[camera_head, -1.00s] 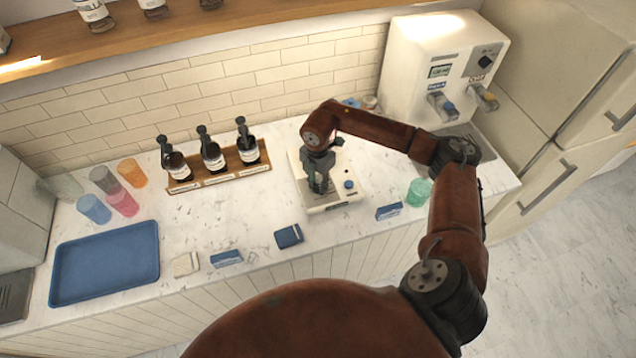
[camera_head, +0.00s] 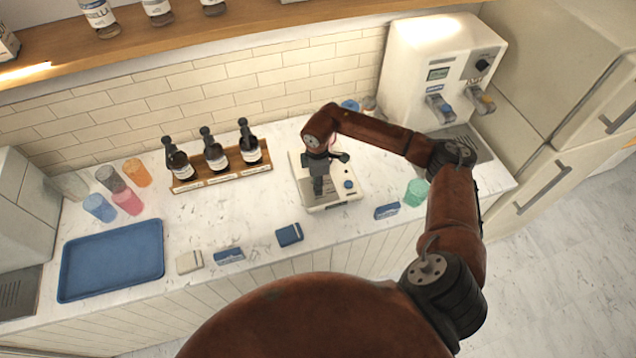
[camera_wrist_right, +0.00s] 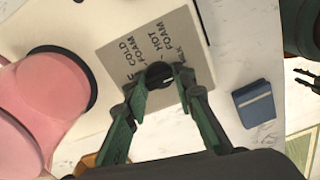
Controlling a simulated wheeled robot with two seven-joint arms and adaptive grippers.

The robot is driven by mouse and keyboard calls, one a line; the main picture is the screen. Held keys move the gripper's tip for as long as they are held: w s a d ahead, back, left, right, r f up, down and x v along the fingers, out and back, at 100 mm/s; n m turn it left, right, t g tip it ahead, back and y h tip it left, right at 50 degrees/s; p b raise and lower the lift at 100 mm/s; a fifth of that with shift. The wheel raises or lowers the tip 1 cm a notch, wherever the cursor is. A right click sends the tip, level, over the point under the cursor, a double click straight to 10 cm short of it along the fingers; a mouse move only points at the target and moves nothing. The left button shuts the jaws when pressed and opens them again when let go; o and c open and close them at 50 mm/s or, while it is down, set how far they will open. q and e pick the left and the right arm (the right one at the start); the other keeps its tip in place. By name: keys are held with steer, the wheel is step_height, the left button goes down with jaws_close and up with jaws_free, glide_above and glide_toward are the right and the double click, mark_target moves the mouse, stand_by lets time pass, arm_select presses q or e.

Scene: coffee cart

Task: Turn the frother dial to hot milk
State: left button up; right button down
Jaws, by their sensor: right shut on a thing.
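The frother is a cream machine (camera_head: 350,197) on the counter, with a blue round part on its top right. In the right wrist view its grey label plate (camera_wrist_right: 128,58) reads COLD FOAM, HOT FOAM and partly covered words. The black dial (camera_wrist_right: 159,72) sits on this plate with a small pale mark; which word it points at I cannot tell. My right gripper (camera_head: 318,192) reaches down over the frother. In the right wrist view its two green-grey fingers (camera_wrist_right: 162,84) are shut on the dial, one on each side.
A wooden rack (camera_head: 222,172) with pump bottles stands left of the frother. Small boxes, including a dark blue one (camera_head: 289,235), lie along the front edge. A green cup (camera_head: 416,192) and a cream dispenser (camera_head: 430,65) stand right. A blue tray (camera_head: 110,260) lies left.

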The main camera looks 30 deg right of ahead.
steer(key=shift+w+d+r+m, duration=0.1)
steer(key=shift+m, duration=0.2)
steer(key=c, duration=1.6)
jaws_free()
step_height(320, 180, up, 12)
